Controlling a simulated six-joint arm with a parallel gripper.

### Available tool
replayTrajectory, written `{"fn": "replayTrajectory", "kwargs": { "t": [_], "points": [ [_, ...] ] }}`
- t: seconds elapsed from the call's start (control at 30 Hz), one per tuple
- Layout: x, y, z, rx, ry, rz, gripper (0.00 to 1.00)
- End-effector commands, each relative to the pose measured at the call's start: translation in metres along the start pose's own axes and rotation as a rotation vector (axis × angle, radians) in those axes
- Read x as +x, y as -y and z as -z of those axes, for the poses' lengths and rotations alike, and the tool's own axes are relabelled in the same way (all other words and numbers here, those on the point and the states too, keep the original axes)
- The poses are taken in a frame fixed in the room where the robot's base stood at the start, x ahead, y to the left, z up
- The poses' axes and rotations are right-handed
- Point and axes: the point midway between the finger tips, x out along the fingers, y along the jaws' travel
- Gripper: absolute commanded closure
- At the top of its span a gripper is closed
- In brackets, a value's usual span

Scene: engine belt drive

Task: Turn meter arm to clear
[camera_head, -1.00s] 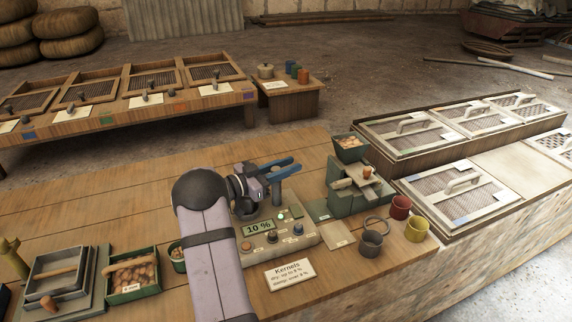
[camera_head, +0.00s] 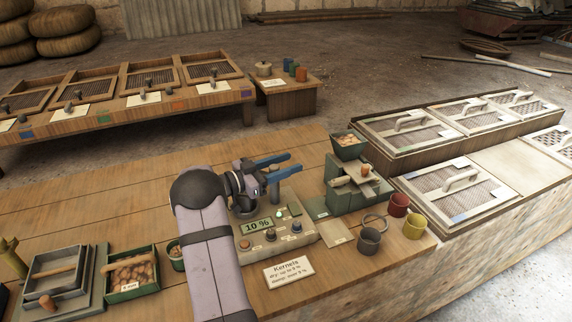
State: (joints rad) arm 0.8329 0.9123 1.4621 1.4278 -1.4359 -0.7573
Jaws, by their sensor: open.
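The meter (camera_head: 284,242) is a beige box on the wooden table with a display (camera_head: 262,226) reading 10 %. It has several knobs, and a small light at its top glows green. The meter arm cannot be told apart clearly; a grey post (camera_head: 275,190) stands behind the box, partly hidden by my gripper. My gripper (camera_head: 282,166) has blue fingers, is open and empty, and is above the back of the meter, pointing right. Whether it touches the post cannot be told.
A green hopper device (camera_head: 350,193) stands right of the meter, with red (camera_head: 399,204), yellow (camera_head: 414,227) and grey (camera_head: 369,240) cups near it. A Kernels card (camera_head: 288,272) lies in front. A green box of kernels (camera_head: 130,273) is at left.

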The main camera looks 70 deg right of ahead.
Motion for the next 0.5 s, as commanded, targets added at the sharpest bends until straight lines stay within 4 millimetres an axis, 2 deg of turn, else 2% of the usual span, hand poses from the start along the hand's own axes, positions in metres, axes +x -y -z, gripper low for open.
{"fn": "replayTrajectory", "kwargs": {
  "t": [0.17,0.5],
  "points": [
    [-0.009,0.001,-0.001,0.0,0.0,0.002,0.57],
    [-0.054,0.001,-0.001,0.0,0.0,0.003,0.57]
  ]
}}
